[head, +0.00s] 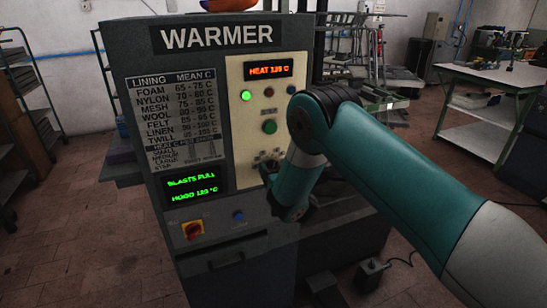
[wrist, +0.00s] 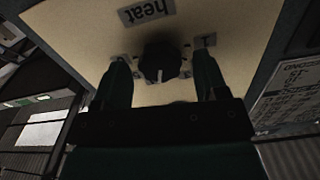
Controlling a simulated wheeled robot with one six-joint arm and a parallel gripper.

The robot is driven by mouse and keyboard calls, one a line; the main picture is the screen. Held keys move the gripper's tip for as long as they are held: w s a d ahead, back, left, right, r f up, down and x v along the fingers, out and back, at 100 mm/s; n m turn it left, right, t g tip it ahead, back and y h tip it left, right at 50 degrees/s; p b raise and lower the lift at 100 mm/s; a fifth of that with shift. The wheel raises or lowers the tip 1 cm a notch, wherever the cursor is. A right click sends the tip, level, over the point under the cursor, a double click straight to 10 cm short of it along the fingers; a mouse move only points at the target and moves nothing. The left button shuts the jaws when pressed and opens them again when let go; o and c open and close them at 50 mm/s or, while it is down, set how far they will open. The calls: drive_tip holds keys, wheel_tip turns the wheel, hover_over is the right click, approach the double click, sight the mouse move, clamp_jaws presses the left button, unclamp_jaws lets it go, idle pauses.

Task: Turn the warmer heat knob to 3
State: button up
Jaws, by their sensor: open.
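The warmer (head: 205,75) is a dark grey cabinet with a cream control panel (head: 286,97). The heat knob (wrist: 160,62) is black and round with a pale pointer line, under an upside-down "heat" label (wrist: 146,11) in the wrist view. The pointer line runs toward the bottom of that view; the dial numbers are too small to read. My gripper (wrist: 162,80) is open, its two fingers on either side of the knob; whether they touch it I cannot tell. In the head view my arm mostly hides the knob.
A display (head: 268,68) reads "HEAT 125 C". A lower screen (head: 194,188) shows green text. A green button (head: 270,126), a red-and-yellow switch (head: 192,230) and a blue button (head: 238,215) are on the front. A lining chart (head: 172,115) is at left. A worktable (head: 500,80) stands far right.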

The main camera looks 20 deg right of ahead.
drive_tip(key=shift+w, duration=0.3)
drive_tip(key=c, duration=0.9)
drive_tip(key=n+b, duration=0.1)
drive_tip(key=n, duration=0.1)
drive_tip(key=shift+a+n, duration=0.1)
drive_tip(key=shift+n, duration=0.3)
drive_tip(key=shift+a+n+b, duration=0.1)
drive_tip(key=shift+n+b, duration=0.4)
drive_tip(key=shift+n, duration=1.5)
